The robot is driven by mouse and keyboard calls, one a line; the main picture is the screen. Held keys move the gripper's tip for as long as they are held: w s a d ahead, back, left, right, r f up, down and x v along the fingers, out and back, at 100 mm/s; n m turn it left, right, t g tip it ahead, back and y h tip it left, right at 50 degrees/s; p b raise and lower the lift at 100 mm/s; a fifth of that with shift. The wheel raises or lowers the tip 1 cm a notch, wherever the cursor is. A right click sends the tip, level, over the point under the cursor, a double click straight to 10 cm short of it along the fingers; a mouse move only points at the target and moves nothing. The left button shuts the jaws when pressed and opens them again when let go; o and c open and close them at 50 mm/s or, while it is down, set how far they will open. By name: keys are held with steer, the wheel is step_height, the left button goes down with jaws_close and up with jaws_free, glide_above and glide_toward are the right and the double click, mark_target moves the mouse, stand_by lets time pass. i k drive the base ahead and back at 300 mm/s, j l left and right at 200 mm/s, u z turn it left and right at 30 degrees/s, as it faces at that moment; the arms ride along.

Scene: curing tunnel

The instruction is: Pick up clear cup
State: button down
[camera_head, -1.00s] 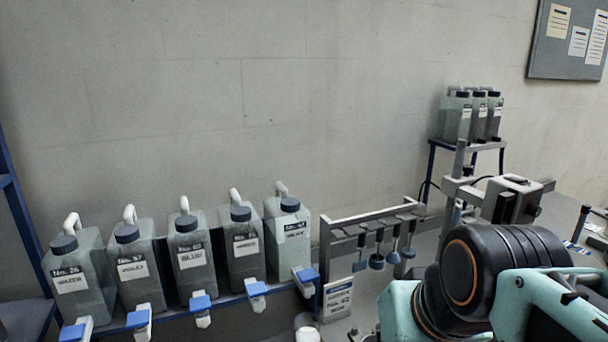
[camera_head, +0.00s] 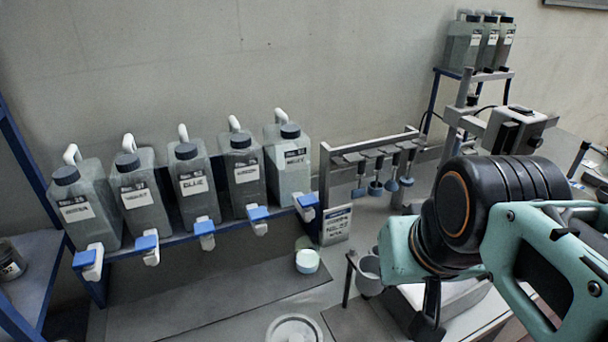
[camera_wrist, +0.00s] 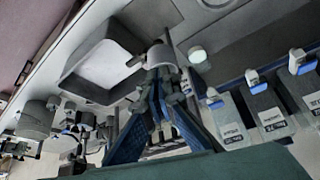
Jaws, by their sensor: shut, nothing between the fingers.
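A small pale cup (camera_head: 307,262) with a greenish-white inside stands on the bench below the rightmost jug; it also shows in the wrist view (camera_wrist: 198,55). A greyish, see-through-looking cup (camera_head: 369,275) sits beside a dark upright post, just left of my arm. In the wrist view a similar pale cup (camera_wrist: 162,57) shows right beyond my fingertips. I cannot tell for sure which one is the clear cup. My gripper (camera_wrist: 158,78) is shut and empty, its fingers meeting in front of that cup; I cannot tell whether they touch it. In the head view my arm mostly hides it.
Several labelled jugs (camera_head: 190,180) with blue-handled taps stand on a rack at the left. A rail (camera_head: 370,145) with hanging tools stands behind the cups. A pale tray (camera_wrist: 84,77) lies beside my gripper. A round white dish (camera_head: 294,330) is at the front. Bench between is clear.

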mark_target(307, 247)
steer(key=u, duration=2.15)
steer(key=k+l+u, duration=0.3)
steer(key=l, duration=0.15)
steer(key=k+z, duration=0.3)
steer(key=l+u, duration=0.3)
